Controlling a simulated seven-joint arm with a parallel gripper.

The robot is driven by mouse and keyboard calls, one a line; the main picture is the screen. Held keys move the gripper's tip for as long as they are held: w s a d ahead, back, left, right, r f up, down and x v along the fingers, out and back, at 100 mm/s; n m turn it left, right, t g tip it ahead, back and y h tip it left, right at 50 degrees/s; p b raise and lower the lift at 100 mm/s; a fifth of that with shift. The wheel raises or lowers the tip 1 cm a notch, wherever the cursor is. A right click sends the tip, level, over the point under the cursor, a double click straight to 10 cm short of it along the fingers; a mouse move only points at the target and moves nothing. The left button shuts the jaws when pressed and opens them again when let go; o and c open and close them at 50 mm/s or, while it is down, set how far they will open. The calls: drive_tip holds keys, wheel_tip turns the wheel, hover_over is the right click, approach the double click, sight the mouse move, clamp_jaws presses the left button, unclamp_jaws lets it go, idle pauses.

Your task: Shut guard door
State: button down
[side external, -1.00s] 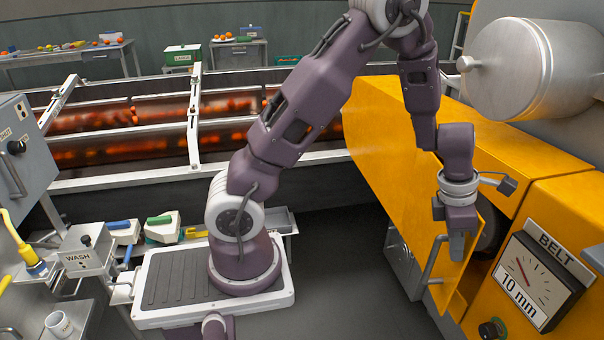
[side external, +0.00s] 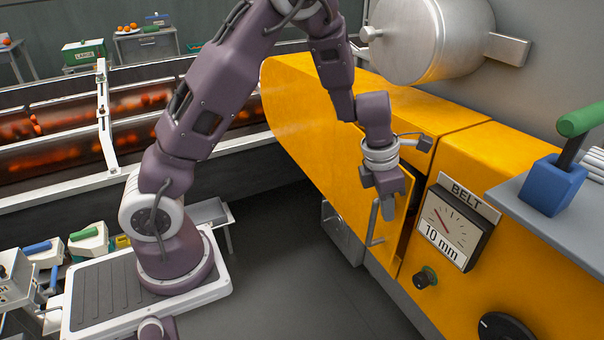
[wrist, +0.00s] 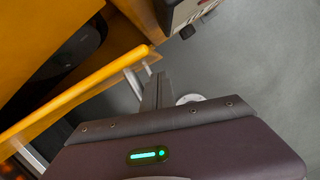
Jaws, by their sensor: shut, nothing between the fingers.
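The guard door (side external: 330,140) is a large yellow panel on the yellow machine. It stands slightly ajar, with a narrow dark gap at its right edge. In the wrist view the door's edge (wrist: 85,90) runs diagonally, with the dark inside of the machine beyond it. A grey bar handle (side external: 375,224) is on the door's outer face; part of it shows in the wrist view (wrist: 134,82). My gripper (side external: 388,211) is shut and empty, on the outer side of the door beside the handle. Whether the fingers (wrist: 158,90) touch the door I cannot tell.
The belt gauge (side external: 450,225) and a black knob (side external: 426,277) are on the machine front, right of the door. A steel drum (side external: 430,40) is above. A grey shelf (side external: 540,200) holds a blue block with a green handle. The floor before the door is clear.

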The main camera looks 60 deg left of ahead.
drive_tip(key=s, duration=0.1)
drive_tip(key=s+r, duration=0.1)
drive_tip(key=shift+s+a+r, duration=0.1)
drive_tip(key=shift+s+a, duration=0.05)
drive_tip(key=shift+s, duration=0.2)
drive_tip(key=v, duration=0.7)
drive_tip(key=shift+d+r, duration=0.2)
drive_tip(key=shift+r, duration=0.1)
drive_tip(key=c, duration=2.1)
unclamp_jaws()
drive_tip(key=shift+s+r, duration=0.2)
drive_tip(key=shift+r, duration=0.2)
drive_tip(key=o, duration=0.7)
drive_tip(key=v, duration=0.2)
drive_tip(key=w+v, duration=0.1)
drive_tip(key=v, duration=0.2)
drive_tip(key=shift+d+r, duration=0.15)
drive_tip(key=shift+r, duration=0.35)
drive_tip(key=t, duration=0.2)
hover_over(373, 241)
drive_tip(key=shift+n, duration=0.4)
wheel_tip(373, 241, down, 21)
drive_tip(key=shift+s+f, duration=0.1)
clamp_jaws()
